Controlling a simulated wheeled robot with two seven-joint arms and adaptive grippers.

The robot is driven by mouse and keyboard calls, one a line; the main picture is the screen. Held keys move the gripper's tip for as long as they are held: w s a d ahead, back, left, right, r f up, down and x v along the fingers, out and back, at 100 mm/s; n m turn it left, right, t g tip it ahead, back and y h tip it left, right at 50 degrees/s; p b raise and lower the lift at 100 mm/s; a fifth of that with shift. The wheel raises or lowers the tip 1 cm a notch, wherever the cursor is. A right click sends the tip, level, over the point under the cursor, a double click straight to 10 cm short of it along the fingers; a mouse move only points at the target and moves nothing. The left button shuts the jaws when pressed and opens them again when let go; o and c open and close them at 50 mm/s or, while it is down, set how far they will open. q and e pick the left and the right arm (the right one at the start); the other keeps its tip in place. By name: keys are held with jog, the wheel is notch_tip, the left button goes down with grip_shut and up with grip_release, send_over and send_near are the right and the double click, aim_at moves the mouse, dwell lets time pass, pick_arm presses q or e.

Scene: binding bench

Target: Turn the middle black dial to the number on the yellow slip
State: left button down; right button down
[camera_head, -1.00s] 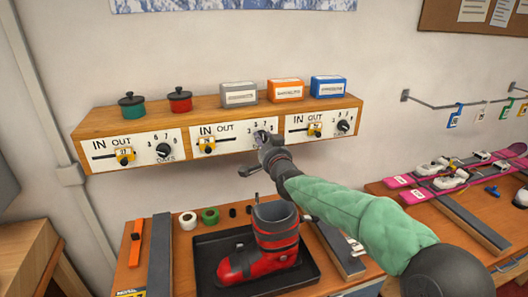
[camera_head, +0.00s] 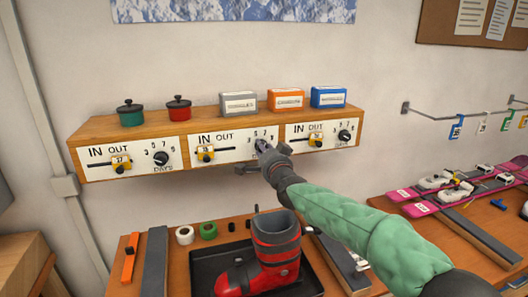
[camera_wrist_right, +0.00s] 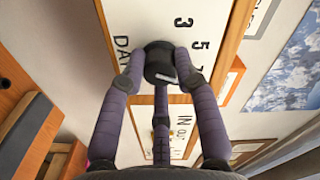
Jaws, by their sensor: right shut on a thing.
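The middle panel (camera_head: 235,141) carries a slider with a yellow slip (camera_head: 205,153); the slip's number is too small to read surely. A pale mark shows on the dial's lower part there. The numbers 3 and 5 show beside it, with a 7 partly covered by a finger. My left gripper is not in view.
Similar panels with dials flank it, left dial (camera_head: 161,159) and right dial (camera_head: 344,136). Pots and boxes stand on the shelf (camera_head: 205,115) above. Below, a red boot (camera_head: 275,250) stands in a black tray (camera_head: 200,262), under my right arm.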

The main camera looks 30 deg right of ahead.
jog(key=c, duration=0.9)
grip_release()
jog(key=v, duration=1.2)
jog(key=shift+f, duration=0.1)
